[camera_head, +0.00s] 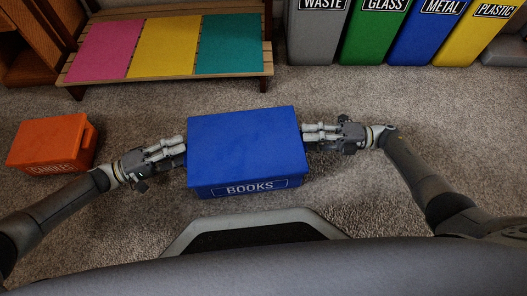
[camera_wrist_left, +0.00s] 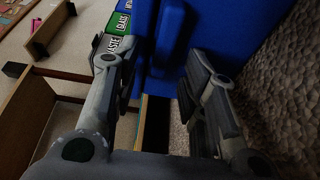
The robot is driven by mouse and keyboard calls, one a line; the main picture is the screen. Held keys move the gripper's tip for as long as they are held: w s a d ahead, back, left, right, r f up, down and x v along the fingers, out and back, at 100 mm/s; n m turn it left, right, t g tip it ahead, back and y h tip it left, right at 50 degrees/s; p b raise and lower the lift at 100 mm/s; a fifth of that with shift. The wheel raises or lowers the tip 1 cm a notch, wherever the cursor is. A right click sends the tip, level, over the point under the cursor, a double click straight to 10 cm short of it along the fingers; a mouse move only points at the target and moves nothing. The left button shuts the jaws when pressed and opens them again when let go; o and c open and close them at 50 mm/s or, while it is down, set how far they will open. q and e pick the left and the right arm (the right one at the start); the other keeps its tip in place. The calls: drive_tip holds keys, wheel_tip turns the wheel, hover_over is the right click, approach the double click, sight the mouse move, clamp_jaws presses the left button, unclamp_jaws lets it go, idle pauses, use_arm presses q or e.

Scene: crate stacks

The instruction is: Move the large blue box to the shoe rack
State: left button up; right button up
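The large blue box (camera_head: 246,142), labelled BOOKS, is in the middle of the head view, lid on. Whether it rests on the floor is not clear. My left gripper (camera_head: 180,146) is at its left side. In the left wrist view, the left fingers (camera_wrist_left: 160,85) are spread, with the blue box's handle (camera_wrist_left: 172,38) in front of and between them; a firm grip does not show. My right gripper (camera_head: 310,134) is at the box's right side; its fingertips are partly hidden by the box. The shoe rack (camera_head: 268,55) is a low wooden bench at the back left, with pink, yellow and teal mats.
An orange crate (camera_head: 48,143) stands on the floor at the left, near my left arm. Waste, glass, metal and plastic bins (camera_head: 372,35) line the back right. Brown wooden furniture (camera_head: 35,45) is at the far left. Carpet is clear between box and rack.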

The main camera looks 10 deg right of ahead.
use_arm(q)
clamp_jaws()
use_arm(e)
clamp_jaws()
use_arm(q)
drive_tip(key=shift+r, duration=0.1)
